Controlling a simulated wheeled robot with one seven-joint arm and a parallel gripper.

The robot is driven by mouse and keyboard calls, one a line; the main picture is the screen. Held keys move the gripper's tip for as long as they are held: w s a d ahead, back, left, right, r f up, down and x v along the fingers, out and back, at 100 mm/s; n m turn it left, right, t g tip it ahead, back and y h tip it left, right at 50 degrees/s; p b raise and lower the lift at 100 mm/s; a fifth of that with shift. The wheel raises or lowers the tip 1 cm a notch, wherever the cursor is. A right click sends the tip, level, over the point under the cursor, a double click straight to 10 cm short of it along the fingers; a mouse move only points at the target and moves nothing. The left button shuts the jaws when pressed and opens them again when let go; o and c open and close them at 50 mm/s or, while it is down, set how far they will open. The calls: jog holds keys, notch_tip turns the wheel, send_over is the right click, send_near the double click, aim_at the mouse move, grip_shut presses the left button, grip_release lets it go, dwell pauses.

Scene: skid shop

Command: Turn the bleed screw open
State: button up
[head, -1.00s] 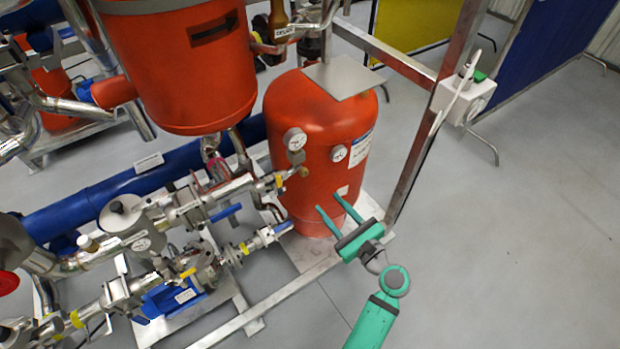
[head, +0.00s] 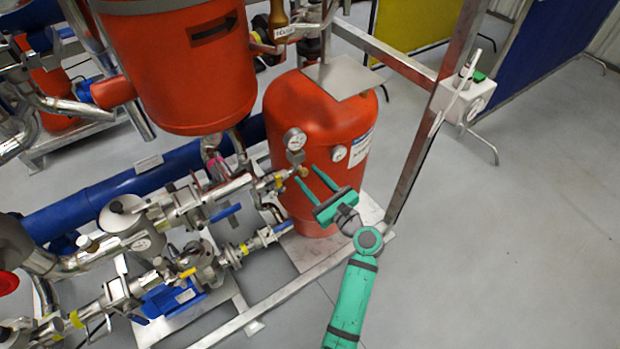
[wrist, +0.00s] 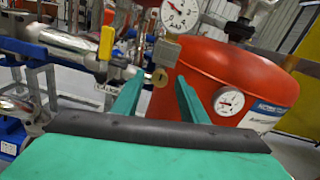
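The bleed screw looks to be the small brass fitting (head: 303,171) under a pressure gauge, at the end of a silver pipe in front of the red tank. In the wrist view the brass piece (wrist: 159,78) shows between my fingertips. My gripper (head: 308,174) has green fingers spread apart, with the tips close to the brass piece. In the wrist view my gripper (wrist: 160,77) is open with nothing held. Whether the brass piece lies between the fingers or just beyond their tips I cannot tell.
The red tank (head: 285,108) stands just behind the fingers. A gauge (head: 294,139) is above the brass fitting, and a second gauge (head: 339,153) is on the tank. A yellow-handled valve (wrist: 106,43) is at left. A steel frame post (head: 413,165) stands right; the right floor is clear.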

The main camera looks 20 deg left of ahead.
jog(key=shift+a, duration=0.1)
grip_shut()
